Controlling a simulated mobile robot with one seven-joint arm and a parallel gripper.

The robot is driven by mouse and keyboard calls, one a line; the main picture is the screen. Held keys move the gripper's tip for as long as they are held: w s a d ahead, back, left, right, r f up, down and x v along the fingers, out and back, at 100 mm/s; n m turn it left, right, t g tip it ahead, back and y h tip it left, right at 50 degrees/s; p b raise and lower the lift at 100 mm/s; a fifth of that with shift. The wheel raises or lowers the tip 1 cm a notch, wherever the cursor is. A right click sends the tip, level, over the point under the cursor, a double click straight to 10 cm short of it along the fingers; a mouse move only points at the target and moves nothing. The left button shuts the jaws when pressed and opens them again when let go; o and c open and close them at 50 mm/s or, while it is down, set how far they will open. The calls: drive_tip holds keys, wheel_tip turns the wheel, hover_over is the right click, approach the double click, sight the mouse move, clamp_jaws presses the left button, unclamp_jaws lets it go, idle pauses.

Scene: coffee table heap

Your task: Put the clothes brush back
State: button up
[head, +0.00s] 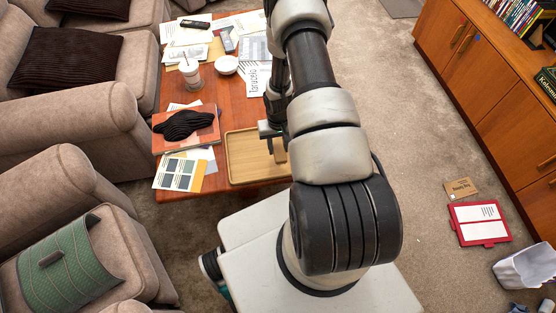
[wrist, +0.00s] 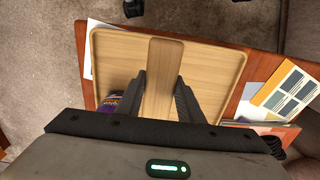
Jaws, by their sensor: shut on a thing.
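The clothes brush (wrist: 159,65) appears as a long, plain light-wood piece between my gripper's fingers in the wrist view. My gripper (wrist: 160,84) is shut on it, one dark finger on each side. In the head view my gripper (head: 271,131) is above the right part of a wooden tray (head: 238,183), with the brush (head: 280,152) below the fingers. The tray (wrist: 222,55) lies behind the brush in the wrist view. The brush's underside is hidden, and I cannot tell whether it touches the tray.
A dark knitted item (head: 184,124) lies on a book left of the tray, beside a colour-swatch card (head: 178,174). A cup with a straw (head: 191,74), a bowl (head: 226,65) and papers fill the table's far part. A purple packet (wrist: 112,103) shows beside my left finger.

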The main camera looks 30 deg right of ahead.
wheel_tip(320, 180, down, 8)
drive_tip(key=shift+w+r+b, duration=0.1)
drive_tip(key=shift+r+b, duration=0.15)
drive_tip(key=shift+b, duration=0.15)
drive_tip(key=shift+f+b, duration=0.35)
drive_tip(key=shift+b, duration=0.1)
drive_tip(key=shift+f, duration=0.1)
drive_tip(key=o, duration=1)
